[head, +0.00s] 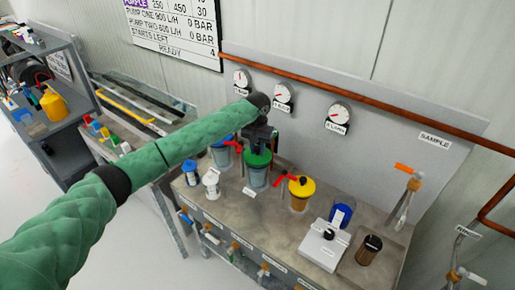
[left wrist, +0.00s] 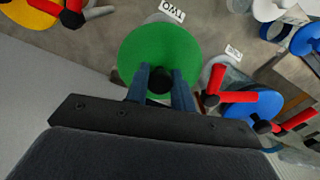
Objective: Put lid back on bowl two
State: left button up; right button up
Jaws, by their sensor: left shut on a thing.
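The green lid (head: 258,161) is at the top of a clear bowl (head: 257,179) on the bench, in the head view. I cannot tell whether it rests fully on the rim or sits slightly above it. My left gripper (head: 260,143) is directly over the lid, pointing down. In the left wrist view my left gripper (left wrist: 161,82) is shut on the black knob of the green lid (left wrist: 158,48), with one finger on each side. The lid hides most of the bowl there. A tag reading TWO (left wrist: 172,10) lies just beyond the lid. My right gripper is not in view.
A blue-lidded bowl (head: 221,155) stands to the left and a yellow-lidded bowl (head: 300,194) to the right, with red handles close beside the green lid. Gauges (head: 283,93) and a copper pipe (head: 350,100) are on the back panel. A white scale-like box (head: 324,245) stands front right.

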pick_arm(q)
jog(key=o, duration=1.5)
jog(key=shift+o, duration=0.2)
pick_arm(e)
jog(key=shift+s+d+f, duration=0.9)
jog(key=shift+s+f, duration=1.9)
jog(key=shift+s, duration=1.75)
pick_arm(q)
jog(key=shift+r+p, duration=1.15)
jog(key=shift+r, duration=0.1)
jog(key=shift+r+p, duration=1.1)
jog(key=shift+r, duration=0.2)
jog(key=shift+r+p, duration=0.8)
jog(key=shift+r, duration=0.15)
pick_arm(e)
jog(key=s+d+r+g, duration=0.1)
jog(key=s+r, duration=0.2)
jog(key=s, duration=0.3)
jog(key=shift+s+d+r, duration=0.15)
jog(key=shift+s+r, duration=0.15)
